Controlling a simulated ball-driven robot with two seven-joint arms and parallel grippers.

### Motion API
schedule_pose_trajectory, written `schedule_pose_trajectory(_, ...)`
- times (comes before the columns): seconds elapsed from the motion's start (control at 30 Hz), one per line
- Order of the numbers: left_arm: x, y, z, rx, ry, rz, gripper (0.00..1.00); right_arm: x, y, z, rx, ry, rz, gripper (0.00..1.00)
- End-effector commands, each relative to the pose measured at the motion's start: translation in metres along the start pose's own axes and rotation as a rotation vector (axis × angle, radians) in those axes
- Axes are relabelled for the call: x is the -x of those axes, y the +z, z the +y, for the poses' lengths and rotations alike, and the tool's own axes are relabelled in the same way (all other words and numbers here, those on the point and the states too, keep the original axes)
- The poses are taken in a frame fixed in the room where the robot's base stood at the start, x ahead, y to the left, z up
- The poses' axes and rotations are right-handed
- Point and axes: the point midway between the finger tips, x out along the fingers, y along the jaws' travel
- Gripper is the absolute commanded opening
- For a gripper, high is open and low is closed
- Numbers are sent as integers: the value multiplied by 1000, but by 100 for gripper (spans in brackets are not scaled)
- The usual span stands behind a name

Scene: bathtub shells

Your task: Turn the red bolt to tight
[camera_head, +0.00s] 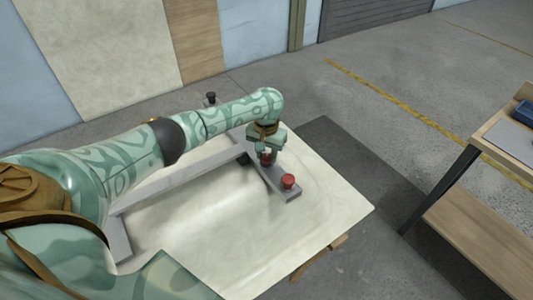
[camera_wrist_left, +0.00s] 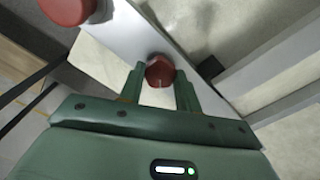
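A red bolt (camera_wrist_left: 159,71) with a faceted head stands on the grey bar (camera_wrist_left: 119,31). In the left wrist view it sits between the two green fingers of my left gripper (camera_wrist_left: 160,82), filling the gap between them. In the head view my left gripper (camera_head: 266,154) points down at the bar, with the dark red bolt (camera_head: 266,159) partly hidden between its fingers. The gripper looks shut on the bolt. A second, round red piece (camera_head: 288,181) stands apart on the bar's near end; it also shows in the left wrist view (camera_wrist_left: 68,10). My right gripper is not in view.
The bar belongs to a grey frame (camera_head: 180,178) on a pale table top (camera_head: 335,205). A black knob (camera_head: 211,97) stands at the frame's far side. A wooden bench (camera_head: 508,135) with a blue tray (camera_head: 524,112) stands at right. Floor lies between the bench and the table.

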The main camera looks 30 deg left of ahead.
Motion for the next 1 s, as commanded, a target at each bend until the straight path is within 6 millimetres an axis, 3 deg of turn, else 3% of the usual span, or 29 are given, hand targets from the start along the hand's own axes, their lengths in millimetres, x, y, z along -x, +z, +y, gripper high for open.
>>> schedule_pose_trajectory(0.27, 3, 0, 0, -29, 2, 0, 11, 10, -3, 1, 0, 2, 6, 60)
schedule_pose_trajectory(0.47, 6, 1, 2, -127, 4, -1, 11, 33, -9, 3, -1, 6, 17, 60)
schedule_pose_trajectory(0.7, 4, 1, 1, -329, 3, -1, 11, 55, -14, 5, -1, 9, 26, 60)
schedule_pose_trajectory(1.0, 0, 0, 1, -617, 3, 1, 11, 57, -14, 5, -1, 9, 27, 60)
